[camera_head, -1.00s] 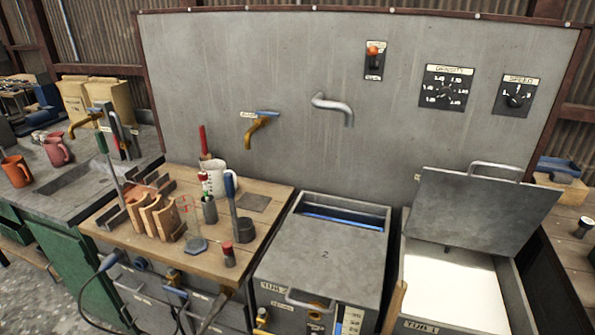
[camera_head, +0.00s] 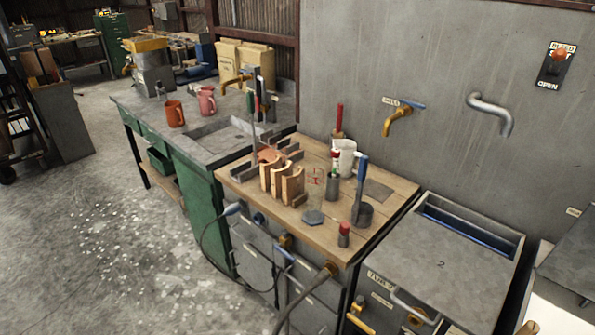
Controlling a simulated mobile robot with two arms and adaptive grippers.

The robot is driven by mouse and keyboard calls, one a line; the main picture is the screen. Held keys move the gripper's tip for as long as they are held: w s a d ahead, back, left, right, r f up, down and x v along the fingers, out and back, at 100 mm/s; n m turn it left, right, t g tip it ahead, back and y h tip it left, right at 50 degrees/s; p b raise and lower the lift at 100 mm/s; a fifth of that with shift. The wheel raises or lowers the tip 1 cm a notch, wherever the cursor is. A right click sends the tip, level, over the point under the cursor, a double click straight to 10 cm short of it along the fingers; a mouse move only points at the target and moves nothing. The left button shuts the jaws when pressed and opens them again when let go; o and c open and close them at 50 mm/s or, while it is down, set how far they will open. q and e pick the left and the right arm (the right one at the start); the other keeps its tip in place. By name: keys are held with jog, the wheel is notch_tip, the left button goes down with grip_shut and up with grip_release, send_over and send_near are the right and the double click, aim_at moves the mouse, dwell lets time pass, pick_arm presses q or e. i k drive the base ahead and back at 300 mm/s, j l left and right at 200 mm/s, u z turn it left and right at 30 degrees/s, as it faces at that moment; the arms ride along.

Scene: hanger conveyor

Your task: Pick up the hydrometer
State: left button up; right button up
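No thing in view is clearly marked as the hydrometer. One thin piece with a red and white top (camera_head: 335,158) stands upright in a grey cylinder (camera_head: 332,187) on the wooden bench top (camera_head: 262,203); it may be the hydrometer, but it is too small to tell. A short dark cylinder with a red top (camera_head: 344,230) stands at the bench's front right. Neither of my grippers shows in the head view.
A curved wooden rack (camera_head: 283,180), a white jug (camera_head: 344,158) and a blue-handled tool (camera_head: 360,180) crowd the bench. Tub 2 (camera_head: 440,262) stands to the right. The floor at left is clear.

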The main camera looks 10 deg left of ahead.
aim_at(336, 152)
jog(key=z, duration=1.7)
jog(key=u, duration=1.7)
jog(key=i+j+z, duration=0.3)
jog(key=i+z, duration=0.15)
jog(key=i+j+z, duration=0.45)
